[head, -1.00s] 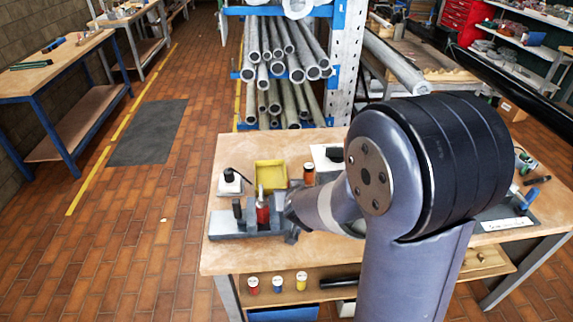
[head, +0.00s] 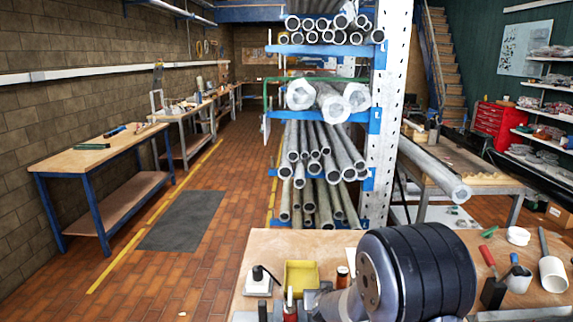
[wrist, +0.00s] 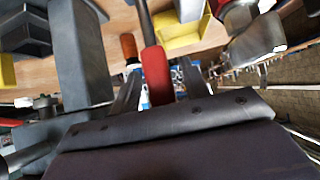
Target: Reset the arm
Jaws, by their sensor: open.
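My gripper (wrist: 158,82) shows in the wrist view with its two dark fingers apart. A red-handled tool (wrist: 156,72) shows between the fingers, with a grey shaft running up from it. I cannot tell whether a finger touches it. In the head view the same red tool (head: 290,312) is at the bottom edge, by the grey fixture, and my arm's large dark joint hides the table to its right. My gripper is mostly cut off below the head view. A grey fixture block (wrist: 80,55) stands left of the fingers in the wrist view.
A pipe rack (head: 380,130) stands behind.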

